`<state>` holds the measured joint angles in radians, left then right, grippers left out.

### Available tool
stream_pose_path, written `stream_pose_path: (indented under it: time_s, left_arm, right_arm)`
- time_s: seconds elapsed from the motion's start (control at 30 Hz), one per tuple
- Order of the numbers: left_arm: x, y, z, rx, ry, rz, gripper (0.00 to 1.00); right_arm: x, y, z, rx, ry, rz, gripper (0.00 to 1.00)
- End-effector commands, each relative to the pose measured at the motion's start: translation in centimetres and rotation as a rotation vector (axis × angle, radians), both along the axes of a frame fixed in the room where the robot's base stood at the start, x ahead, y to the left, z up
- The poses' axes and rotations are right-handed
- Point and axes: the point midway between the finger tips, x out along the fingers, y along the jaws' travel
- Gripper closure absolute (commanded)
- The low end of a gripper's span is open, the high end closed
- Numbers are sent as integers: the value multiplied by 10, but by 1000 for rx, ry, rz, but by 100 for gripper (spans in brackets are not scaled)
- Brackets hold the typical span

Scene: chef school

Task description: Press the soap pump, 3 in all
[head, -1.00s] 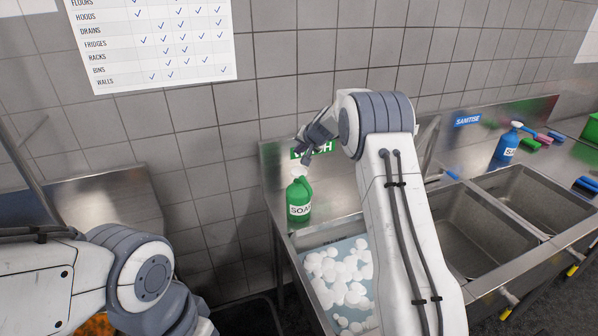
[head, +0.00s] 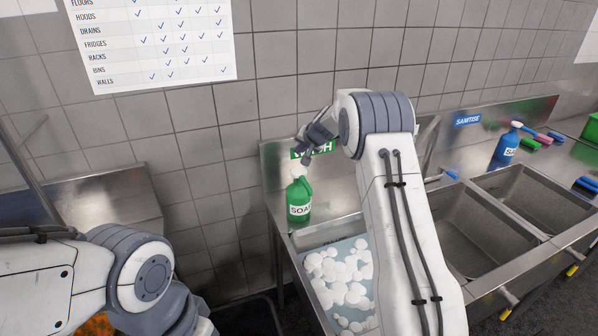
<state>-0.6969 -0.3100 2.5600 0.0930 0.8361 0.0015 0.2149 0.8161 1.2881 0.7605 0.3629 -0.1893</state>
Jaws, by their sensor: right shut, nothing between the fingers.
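The green soap bottle (head: 299,207) with a "SOAP" label and a pale pump top (head: 297,171) stands upright on the steel ledge at the left end of the sink unit. My right gripper (head: 306,158) is shut and empty, pointing down just above the pump top. I cannot tell whether its fingertips touch the pump. My left arm is at the lower left and its gripper is out of the picture.
The wash basin (head: 342,277) with white suds lies in front of the bottle. Empty basins (head: 538,199) are to the right. A tiled wall is close behind.

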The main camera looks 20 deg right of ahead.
Motion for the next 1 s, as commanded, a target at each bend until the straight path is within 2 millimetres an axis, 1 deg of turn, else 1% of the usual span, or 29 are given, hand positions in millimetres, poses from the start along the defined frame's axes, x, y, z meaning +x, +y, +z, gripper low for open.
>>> stream_pose_path:
  time_s: [0.17, 0.27, 0.5, 0.53, 1.0]
  left_arm:
    - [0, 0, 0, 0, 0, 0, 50]
    - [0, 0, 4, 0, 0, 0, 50]
    - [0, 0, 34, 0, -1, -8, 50]
    - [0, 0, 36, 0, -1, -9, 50]
    - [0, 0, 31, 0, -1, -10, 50]
  right_arm:
    - [0, 0, 0, 0, 0, 0, 100]
    - [0, 0, 5, 0, 0, 0, 100]
    - [0, 0, 39, 0, -1, 0, 100]
    - [0, 0, 41, 0, -1, -1, 100]
    - [0, 0, 35, 0, 0, 0, 100]
